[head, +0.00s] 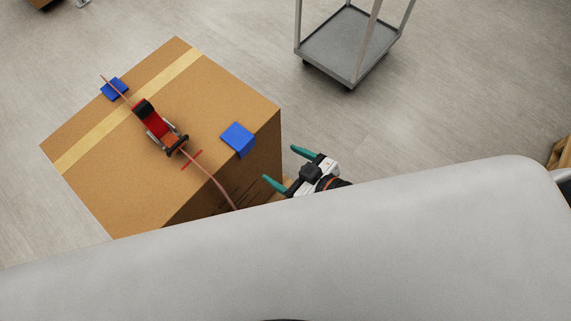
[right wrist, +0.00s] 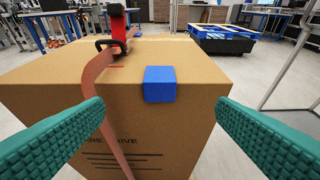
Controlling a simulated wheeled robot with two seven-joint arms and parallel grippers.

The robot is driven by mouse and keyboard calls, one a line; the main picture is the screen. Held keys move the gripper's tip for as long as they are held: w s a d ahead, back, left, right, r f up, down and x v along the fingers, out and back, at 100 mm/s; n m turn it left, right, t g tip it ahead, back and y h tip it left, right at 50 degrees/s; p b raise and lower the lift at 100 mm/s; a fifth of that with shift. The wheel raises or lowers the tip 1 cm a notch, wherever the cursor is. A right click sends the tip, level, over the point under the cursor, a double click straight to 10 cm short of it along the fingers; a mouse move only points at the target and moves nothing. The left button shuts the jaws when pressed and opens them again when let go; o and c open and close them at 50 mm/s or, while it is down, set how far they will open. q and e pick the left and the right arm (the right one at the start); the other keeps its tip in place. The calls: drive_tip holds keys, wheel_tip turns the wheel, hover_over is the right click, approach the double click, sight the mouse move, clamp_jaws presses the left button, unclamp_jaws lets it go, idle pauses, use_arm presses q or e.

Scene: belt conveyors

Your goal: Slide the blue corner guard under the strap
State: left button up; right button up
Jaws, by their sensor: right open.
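A blue corner guard (head: 238,139) sits on the right top edge of a cardboard box (head: 95,190), apart from the strap. It also shows in the right wrist view (right wrist: 160,83), folded over the edge to the right of the strap. The orange-brown strap (head: 213,184) runs over the box top and down its side; the right wrist view shows it hanging loosely (right wrist: 110,137). A red ratchet buckle (head: 157,128) lies on the strap. A second blue corner guard (head: 114,88) is at the far edge under the strap. My right gripper (head: 279,166) is open and empty, facing the box side.
A red mark (head: 191,160) lies on the box top beside the strap. Yellowish tape (head: 85,149) crosses the top. A grey cart (head: 349,45) stands behind to the right. The floor between box and cart is clear. Workbenches and a blue platform (right wrist: 222,38) show in the right wrist view.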

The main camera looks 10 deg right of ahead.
sight(247, 144)
drive_tip(key=x, duration=1.2)
drive_tip(key=shift+f, duration=0.1)
drive_tip(key=c, duration=1.1)
